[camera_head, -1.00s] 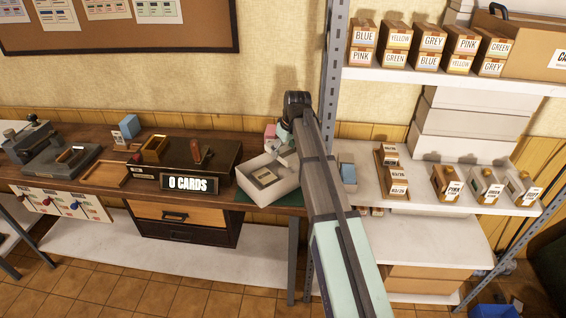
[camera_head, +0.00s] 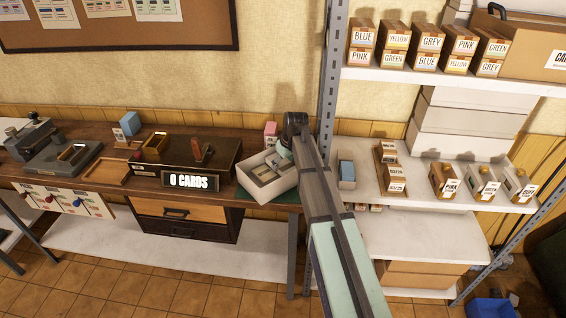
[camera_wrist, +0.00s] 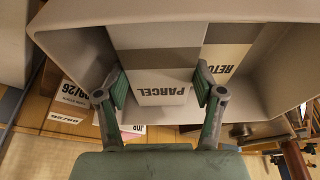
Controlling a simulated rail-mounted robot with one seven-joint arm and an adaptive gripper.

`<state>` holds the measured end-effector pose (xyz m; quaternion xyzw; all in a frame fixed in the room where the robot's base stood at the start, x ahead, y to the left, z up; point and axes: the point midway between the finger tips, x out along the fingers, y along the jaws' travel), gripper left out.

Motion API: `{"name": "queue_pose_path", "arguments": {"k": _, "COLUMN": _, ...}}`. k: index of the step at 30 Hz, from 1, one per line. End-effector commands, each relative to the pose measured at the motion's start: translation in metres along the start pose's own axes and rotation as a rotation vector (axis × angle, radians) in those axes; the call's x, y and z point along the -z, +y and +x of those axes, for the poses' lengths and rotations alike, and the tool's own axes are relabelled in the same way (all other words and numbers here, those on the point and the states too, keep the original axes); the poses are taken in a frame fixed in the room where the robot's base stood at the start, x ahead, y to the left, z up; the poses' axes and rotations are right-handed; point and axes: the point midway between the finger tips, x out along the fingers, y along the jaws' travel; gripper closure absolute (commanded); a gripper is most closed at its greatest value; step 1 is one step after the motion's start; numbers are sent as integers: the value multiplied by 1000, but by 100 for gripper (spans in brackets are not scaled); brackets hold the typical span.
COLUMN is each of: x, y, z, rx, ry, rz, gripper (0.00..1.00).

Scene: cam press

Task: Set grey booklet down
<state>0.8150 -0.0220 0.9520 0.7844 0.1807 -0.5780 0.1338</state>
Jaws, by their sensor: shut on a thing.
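The grey booklet (camera_wrist: 160,88), pale with a darker grey band and the word PARCEL, is between the two green-padded fingers of my gripper (camera_wrist: 160,90) in the wrist view. My gripper is shut on it, inside a light grey open box (camera_wrist: 85,55). A second pale booklet marked RETU… (camera_wrist: 228,62) lies beside it in the box. In the head view the box (camera_head: 284,192) stands at the bench's right end, and my gripper (camera_head: 284,153) is over its back right part. I cannot tell whether the held booklet touches the box floor.
A metal shelf post (camera_head: 328,90) and a shelf with labelled boxes (camera_head: 445,182) are close on the right.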

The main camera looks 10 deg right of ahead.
Motion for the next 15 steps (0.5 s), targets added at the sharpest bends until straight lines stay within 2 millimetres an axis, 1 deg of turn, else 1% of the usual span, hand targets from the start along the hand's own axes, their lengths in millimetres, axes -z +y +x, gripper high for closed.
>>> {"name": "queue_pose_path", "arguments": {"k": 7, "x": -2, "y": 0, "z": 6, "rx": 0, "ry": 0, "rz": 0, "gripper": 72}}
{"name": "queue_pose_path", "arguments": {"k": 8, "x": -2, "y": 0, "z": 6, "rx": 0, "ry": 0, "rz": 0, "gripper": 25}}
{"name": "queue_pose_path", "arguments": {"k": 9, "x": -2, "y": 0, "z": 5, "rx": 0, "ry": 0, "rz": 0, "gripper": 21}}
{"name": "queue_pose_path", "arguments": {"k": 15, "x": -2, "y": 0, "z": 5, "rx": 0, "ry": 0, "rz": 0, "gripper": 21}}
